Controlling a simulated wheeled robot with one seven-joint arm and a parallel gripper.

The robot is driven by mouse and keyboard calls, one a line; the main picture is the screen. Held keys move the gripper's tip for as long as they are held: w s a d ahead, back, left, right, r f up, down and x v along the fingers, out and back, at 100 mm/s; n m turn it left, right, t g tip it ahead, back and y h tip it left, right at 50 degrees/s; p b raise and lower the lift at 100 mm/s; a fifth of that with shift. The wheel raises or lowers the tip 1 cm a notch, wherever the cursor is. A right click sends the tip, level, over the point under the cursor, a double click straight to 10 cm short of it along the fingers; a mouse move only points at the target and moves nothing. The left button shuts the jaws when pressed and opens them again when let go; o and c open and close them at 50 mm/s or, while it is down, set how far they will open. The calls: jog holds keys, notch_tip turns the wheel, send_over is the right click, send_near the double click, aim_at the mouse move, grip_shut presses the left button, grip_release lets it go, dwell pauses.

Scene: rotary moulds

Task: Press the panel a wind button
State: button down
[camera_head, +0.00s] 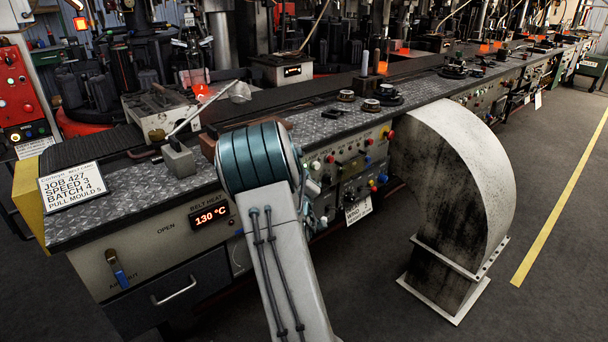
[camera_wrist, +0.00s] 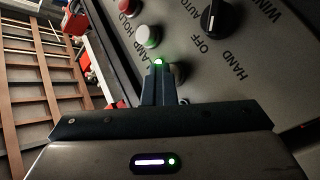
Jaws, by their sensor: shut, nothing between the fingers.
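My gripper (camera_wrist: 158,66) is shut and empty in the wrist view, its fingertips in front of a grey control panel (camera_wrist: 265,88). A green glow shows at the fingertips. A white button with a green ring (camera_wrist: 148,36) is just above. Part of the word WIND shows at the top right, beside a black selector knob (camera_wrist: 213,18) marked HAND, OFF and AUTO. In the head view my arm hides the gripper; a button panel (camera_head: 352,161) shows right of it.
A red button (camera_wrist: 155,20) is near the HOLD lettering. In the head view, a steel-topped bench (camera_head: 125,205) carries a JOB 427 sign (camera_head: 73,192) and cups. A large curved duct (camera_head: 455,160) stands right of the panel. Open floor with a yellow line (camera_head: 570,190) lies beyond.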

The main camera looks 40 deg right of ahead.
jog(key=shift+s+d+b, duration=0.15)
jog(key=shift+s+b, duration=0.75)
jog(key=shift+s, duration=2)
